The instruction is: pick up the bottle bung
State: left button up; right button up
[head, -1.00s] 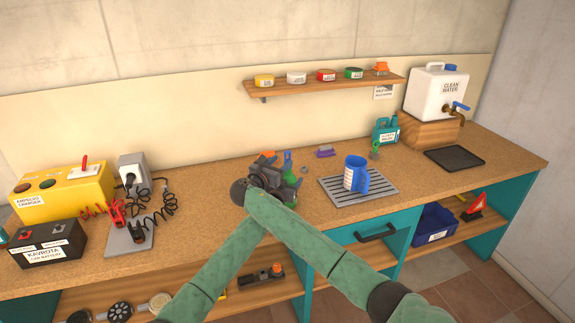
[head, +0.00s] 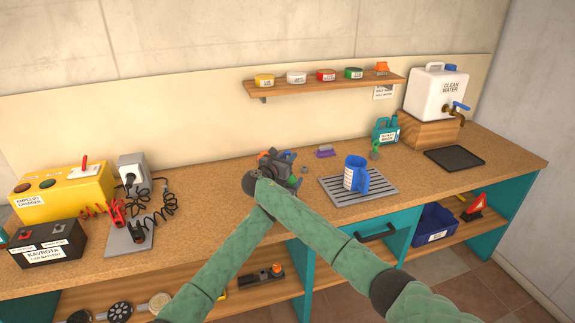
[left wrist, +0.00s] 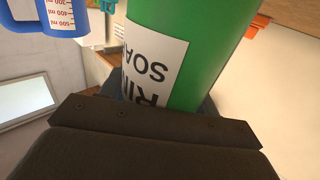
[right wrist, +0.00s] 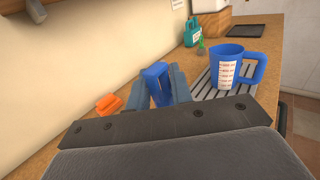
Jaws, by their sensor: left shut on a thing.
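A green bottle (left wrist: 205,50) with a white label reading partly "SOAP" fills the left wrist view. My left gripper (head: 286,176) is shut on it. A blue looped piece (right wrist: 156,84), apparently the bottle bung, stands between the two fingers of my right gripper (right wrist: 157,88) in the right wrist view. The right fingers are close on either side of it, apparently apart from it. In the head view my right gripper (head: 276,158) is just above the left one, and together the grippers hide the bottle and bung.
A blue measuring jug (head: 354,173) stands on a grey grate (head: 375,189) to the right. An orange item (right wrist: 108,104) lies left of the right gripper. A car battery (head: 50,243) and yellow charger (head: 62,191) are far left.

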grip_shut()
jog(key=shift+r, duration=0.1)
notch_tip(320, 180, up, 10)
jog(key=shift+f, duration=0.1)
dwell(0.4)
notch_tip(320, 180, up, 6)
jog(key=s+a+r, duration=0.2)
jog(key=s+a, duration=0.2)
jog(key=s, duration=0.5)
dwell(0.9)
